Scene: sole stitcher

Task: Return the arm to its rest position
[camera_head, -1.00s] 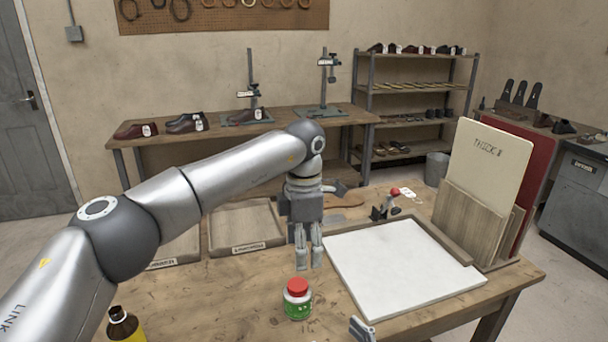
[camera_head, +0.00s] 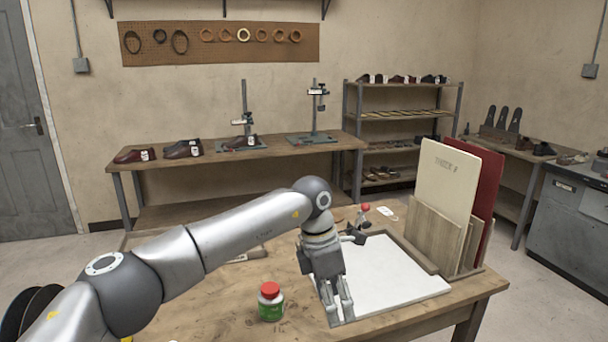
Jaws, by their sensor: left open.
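My left arm reaches in from the left over the wooden table (camera_head: 215,305). Its gripper (camera_head: 340,308) points down over the left part of the white board (camera_head: 395,275). Its fingers are apart and nothing shows between them. I cannot tell whether the fingertips touch the board. A green jar with a red lid (camera_head: 270,302) stands upright on the table, left of the gripper and apart from it. My right gripper is not in view.
Upright boards (camera_head: 445,190) stand in a wooden holder at the table's right. A small red-knobbed tool (camera_head: 364,212) sits behind the white board. A back bench (camera_head: 240,152) holds shoes and two stands. A shelf rack (camera_head: 400,115) stands against the wall.

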